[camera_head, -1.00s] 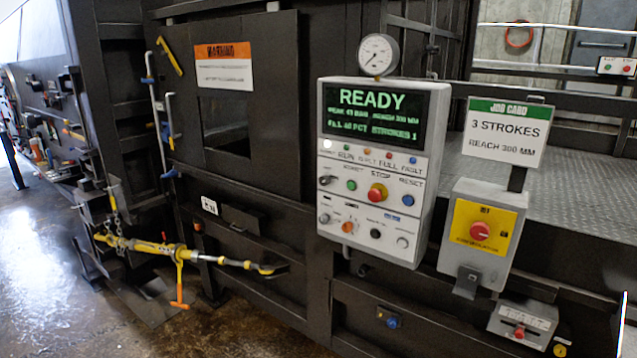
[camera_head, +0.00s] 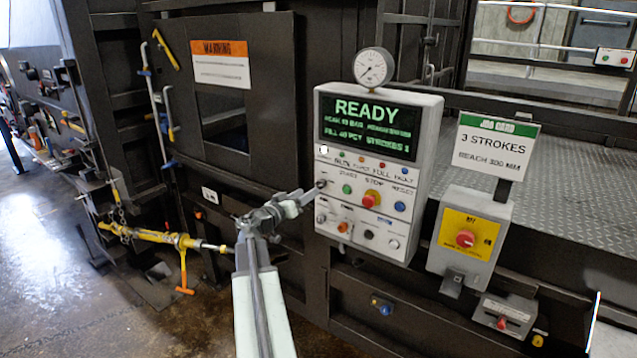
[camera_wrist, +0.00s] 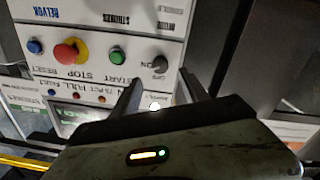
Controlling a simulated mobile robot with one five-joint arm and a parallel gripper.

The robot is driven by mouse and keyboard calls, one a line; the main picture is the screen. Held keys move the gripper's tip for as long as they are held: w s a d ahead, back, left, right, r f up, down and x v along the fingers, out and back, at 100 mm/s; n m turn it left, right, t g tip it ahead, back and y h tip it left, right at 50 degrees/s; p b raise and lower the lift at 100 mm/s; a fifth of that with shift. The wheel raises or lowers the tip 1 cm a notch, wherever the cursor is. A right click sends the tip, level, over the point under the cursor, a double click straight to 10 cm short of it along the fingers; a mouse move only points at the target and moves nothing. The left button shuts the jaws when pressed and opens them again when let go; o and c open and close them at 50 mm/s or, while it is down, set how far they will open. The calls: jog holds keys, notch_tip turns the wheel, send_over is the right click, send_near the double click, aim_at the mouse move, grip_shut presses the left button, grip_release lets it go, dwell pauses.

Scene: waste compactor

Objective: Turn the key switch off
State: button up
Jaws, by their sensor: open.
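The control panel (camera_head: 330,175) is a pale box with a green-on-black display reading READY. Its key switch (camera_head: 321,184) is a small dark knob at the panel's left edge, left of the green start button, partly hidden by my gripper (camera_head: 312,190). In the wrist view, which is upside down, the key switch (camera_wrist: 160,62) sits beside the ON and OFF marks. My gripper (camera_wrist: 163,85) is open there, with one finger on each side of the line to the switch. Contact with the switch cannot be told.
A red stop button (camera_head: 371,199) and a blue reset button (camera_head: 400,206) lie right of the switch. A pressure gauge (camera_head: 374,67) tops the panel. A yellow isolator box (camera_head: 468,237) and job card (camera_head: 494,152) stand right. A yellow ratchet bar (camera_head: 150,235) is at left.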

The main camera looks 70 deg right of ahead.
aim_at(319, 185)
jog(key=x, duration=0.7)
jog(key=shift+s+d+f, duration=0.1)
jog(key=shift+d+f, duration=0.05)
jog(key=shift+d, duration=0.25)
grip_shut()
